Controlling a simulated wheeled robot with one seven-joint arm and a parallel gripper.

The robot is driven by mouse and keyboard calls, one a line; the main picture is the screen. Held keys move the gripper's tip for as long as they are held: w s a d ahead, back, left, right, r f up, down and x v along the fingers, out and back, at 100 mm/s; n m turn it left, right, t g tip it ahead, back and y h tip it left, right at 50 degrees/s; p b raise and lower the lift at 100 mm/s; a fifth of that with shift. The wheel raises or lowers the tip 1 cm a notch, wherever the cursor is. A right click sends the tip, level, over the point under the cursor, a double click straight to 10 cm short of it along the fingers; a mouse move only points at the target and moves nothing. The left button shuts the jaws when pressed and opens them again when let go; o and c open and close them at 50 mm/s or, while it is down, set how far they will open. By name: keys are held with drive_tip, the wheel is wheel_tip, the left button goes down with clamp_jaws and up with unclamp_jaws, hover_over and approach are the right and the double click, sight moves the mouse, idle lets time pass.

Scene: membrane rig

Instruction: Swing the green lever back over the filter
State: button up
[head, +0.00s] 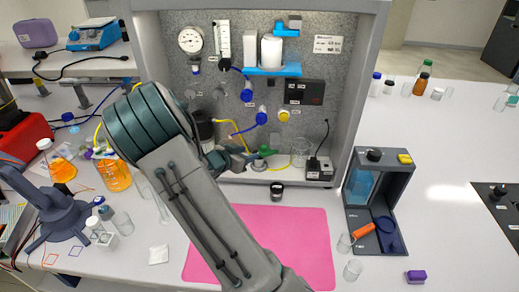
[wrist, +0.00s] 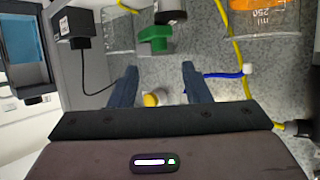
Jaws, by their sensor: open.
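The green lever (wrist: 153,40) shows in the wrist view just beyond my open fingertips, a little left of centre. In the head view the green lever (head: 266,151) stands at the foot of the grey panel, close to the right of my gripper (head: 240,158). My gripper (wrist: 159,68) is open and its two fingers are apart, with nothing between the tips. The lever looks apart from both fingers. A low, pale round piece (head: 259,165), perhaps the filter holder, sits beside the lever in the head view. My wrist partly hides this area.
A glass beaker (head: 301,152) and a black box with a cable (head: 319,168) stand right of the lever. A dark jar (head: 276,188) stands in front. The pink mat (head: 300,235) looks clear.

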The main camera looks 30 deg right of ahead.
sight(262, 148)
drive_tip(key=x, duration=0.8)
clamp_jaws()
